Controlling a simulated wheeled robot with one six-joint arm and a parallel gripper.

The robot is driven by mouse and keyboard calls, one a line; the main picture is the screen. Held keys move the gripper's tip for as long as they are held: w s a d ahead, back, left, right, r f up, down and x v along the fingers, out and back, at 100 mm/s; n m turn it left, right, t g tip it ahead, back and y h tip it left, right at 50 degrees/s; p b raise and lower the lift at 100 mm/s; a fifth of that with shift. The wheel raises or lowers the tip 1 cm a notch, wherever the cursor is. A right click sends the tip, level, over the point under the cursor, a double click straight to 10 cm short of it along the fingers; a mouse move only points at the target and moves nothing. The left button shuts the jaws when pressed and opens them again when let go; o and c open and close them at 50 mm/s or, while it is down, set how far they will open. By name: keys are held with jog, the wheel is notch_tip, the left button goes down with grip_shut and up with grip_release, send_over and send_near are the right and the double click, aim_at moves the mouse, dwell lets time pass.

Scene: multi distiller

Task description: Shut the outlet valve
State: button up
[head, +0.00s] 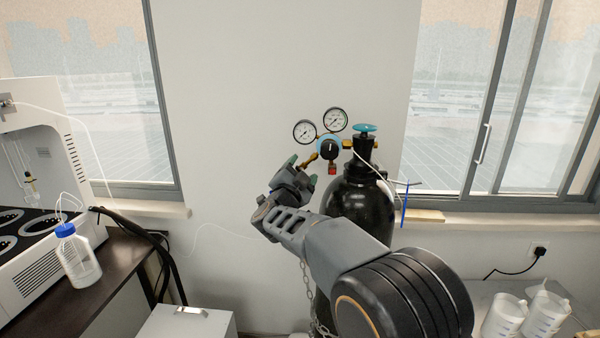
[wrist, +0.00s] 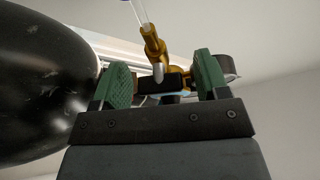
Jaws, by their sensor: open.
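The outlet valve (wrist: 155,48) appears to be the brass fitting on the regulator, with a clear tube at its end. It also shows in the head view (head: 310,159), partly behind my gripper. A dark bar (wrist: 158,82), perhaps its handle, lies between my fingers in the wrist view. My gripper (head: 301,170) is open just below and left of the regulator (head: 328,148). Its green finger pads (wrist: 164,82) stand on either side of the dark bar, apart from each other. Whether either pad touches it, I cannot tell.
The black gas cylinder (head: 360,203) stands right behind my arm, with a blue top handwheel (head: 365,128). Two gauges (head: 305,131) sit on the regulator. A white machine (head: 40,165) and a blue-capped bottle (head: 78,257) are at left. White jugs (head: 505,315) are at right.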

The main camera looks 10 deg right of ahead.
jog(key=shift+s, duration=0.1)
jog(key=b+v, duration=0.3)
jog(key=v, duration=1)
jog(key=shift+s+a+f, duration=0.2)
jog(key=shift+s, duration=0.05)
